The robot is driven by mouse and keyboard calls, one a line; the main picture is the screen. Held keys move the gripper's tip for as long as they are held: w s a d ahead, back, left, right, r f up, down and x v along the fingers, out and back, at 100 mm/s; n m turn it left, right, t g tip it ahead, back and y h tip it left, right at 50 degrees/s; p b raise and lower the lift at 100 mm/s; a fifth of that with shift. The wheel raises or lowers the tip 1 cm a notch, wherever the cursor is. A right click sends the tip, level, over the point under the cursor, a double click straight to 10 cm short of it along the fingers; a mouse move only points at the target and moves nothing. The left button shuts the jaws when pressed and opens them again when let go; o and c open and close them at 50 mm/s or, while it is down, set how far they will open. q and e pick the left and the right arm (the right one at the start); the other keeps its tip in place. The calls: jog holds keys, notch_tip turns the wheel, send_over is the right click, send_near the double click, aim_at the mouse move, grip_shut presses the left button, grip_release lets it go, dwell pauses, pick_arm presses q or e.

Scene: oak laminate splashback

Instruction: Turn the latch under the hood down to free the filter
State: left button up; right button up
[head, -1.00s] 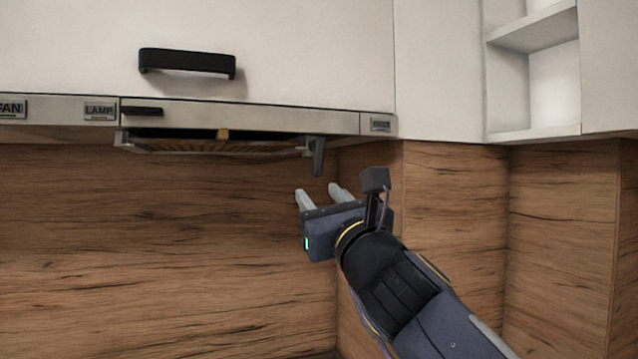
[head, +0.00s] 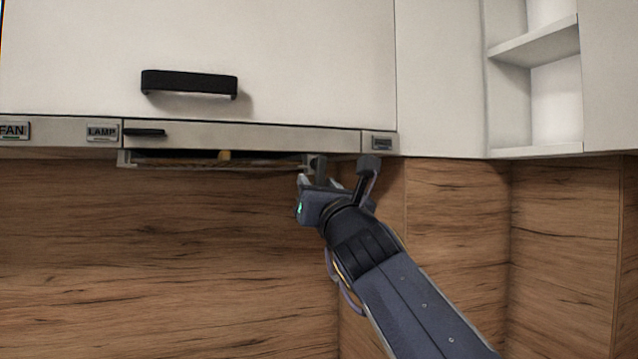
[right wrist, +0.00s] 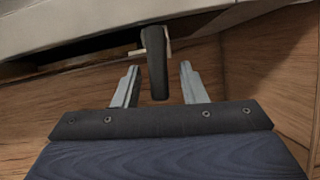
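The latch (right wrist: 155,62) is a dark lever hanging down under the hood. In the right wrist view it stands between the two fingers of my right gripper (right wrist: 159,83), with a gap on both sides. In the head view the latch (head: 319,168) shows just above the gripper (head: 311,180), partly hidden by it. My right gripper is open. The filter (head: 210,161) shows as a thin strip under the hood (head: 250,136), with a small tan tab near its middle. My left gripper is not in view.
The hood front carries FAN and LAMP buttons and a small black lever (head: 145,132). A cabinet door with a black handle (head: 189,82) is above. Open white shelves (head: 535,90) are at right. The wood splashback (head: 150,260) is behind, with free room below the hood.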

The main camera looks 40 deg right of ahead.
grip_shut()
jog(key=shift+r+n, duration=0.1)
jog(key=shift+n, duration=0.2)
jog(key=shift+s+d+n+t+y, duration=0.1)
jog(key=shift+d+n+t+y, duration=0.15)
jog(key=shift+n+y, duration=0.4)
grip_release()
